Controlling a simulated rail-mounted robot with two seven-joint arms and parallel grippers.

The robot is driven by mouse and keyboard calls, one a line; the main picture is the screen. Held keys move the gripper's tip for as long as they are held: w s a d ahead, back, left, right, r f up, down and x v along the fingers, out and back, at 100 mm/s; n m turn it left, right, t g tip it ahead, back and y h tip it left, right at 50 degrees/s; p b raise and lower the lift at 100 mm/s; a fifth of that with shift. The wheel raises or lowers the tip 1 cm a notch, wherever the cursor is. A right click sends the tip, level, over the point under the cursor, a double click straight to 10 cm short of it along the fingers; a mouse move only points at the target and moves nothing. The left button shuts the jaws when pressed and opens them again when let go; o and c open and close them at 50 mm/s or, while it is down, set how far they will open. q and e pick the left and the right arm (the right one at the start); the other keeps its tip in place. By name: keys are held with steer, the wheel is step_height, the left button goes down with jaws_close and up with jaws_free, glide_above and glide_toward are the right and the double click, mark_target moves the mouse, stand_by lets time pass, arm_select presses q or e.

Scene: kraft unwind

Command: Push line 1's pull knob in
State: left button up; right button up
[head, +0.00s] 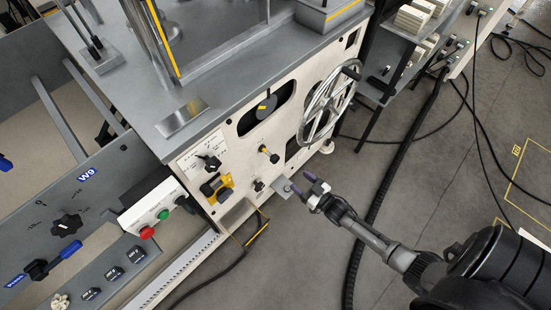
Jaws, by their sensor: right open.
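The cream machine panel (228,150) carries several black knobs. A small black knob (258,185) sits low on the panel, and a black knob with a yellow part (268,154) sits above it. A larger black knob (208,162) is at the upper left, by a printed label. I cannot read which one is line 1's pull knob. My right gripper (299,184) is open, just right of the panel's lower edge and the small knob. It appears empty, and I cannot tell whether it touches anything. My left gripper is not in view.
A spoked handwheel (330,105) juts out above my right gripper. A yellow-based switch (216,187) and a box with red and green buttons (155,215) are to the left. Cables (400,165) lie on the floor. Open floor (430,180) is at the right.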

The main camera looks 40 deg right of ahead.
mark_target(277, 160)
steer(key=w+b, duration=0.1)
steer(key=w, duration=0.3)
steer(key=w+b, duration=0.1)
steer(key=w, duration=0.2)
steer(key=w+b, duration=0.1)
steer(key=w, duration=0.3)
steer(key=shift+w+a, duration=0.3)
steer(key=shift+w, duration=0.05)
steer(key=shift+w+a+b, duration=0.1)
steer(key=shift+w+b, duration=0.25)
steer(key=shift+w, duration=0.55)
steer(key=shift+w+r, duration=0.1)
steer(key=shift+c, duration=0.2)
jaws_close()
